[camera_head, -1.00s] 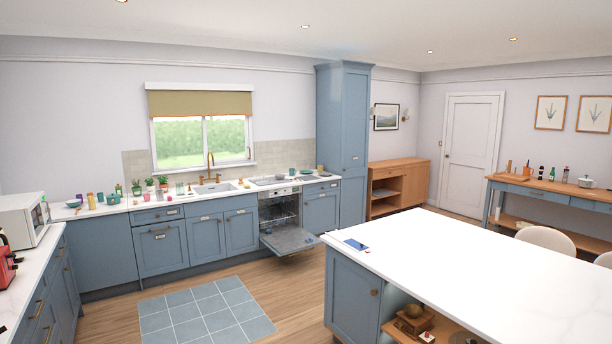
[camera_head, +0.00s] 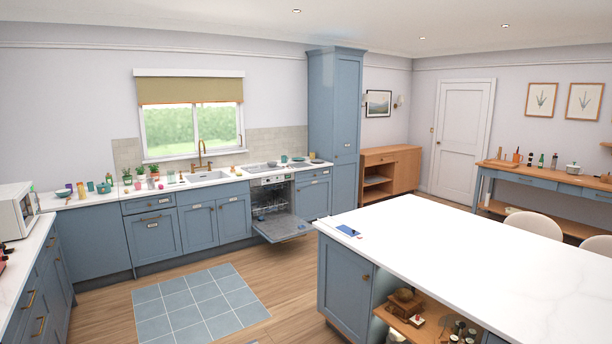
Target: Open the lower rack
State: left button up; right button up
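The dishwasher (camera_head: 272,196) stands under the counter to the right of the sink. Its door (camera_head: 284,228) is folded down and open, lying about level above the floor. Racks show inside the dark opening; the lower rack (camera_head: 268,213) appears to sit inside the tub, but it is small and hard to make out. Neither of my grippers is in view.
A white-topped island (camera_head: 450,255) fills the right foreground, with open shelves at its end. A blue tiled mat (camera_head: 198,305) lies on the wooden floor (camera_head: 290,290). Floor between the mat, island and dishwasher is free. A counter with a microwave (camera_head: 16,211) runs along the left.

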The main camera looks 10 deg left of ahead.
aim_at(277, 207)
jog(key=u, duration=0.65)
jog(key=i, duration=7.75)
jog(key=z, duration=1.25)
jog(key=i, duration=0.8)
jog(key=u, duration=0.4)
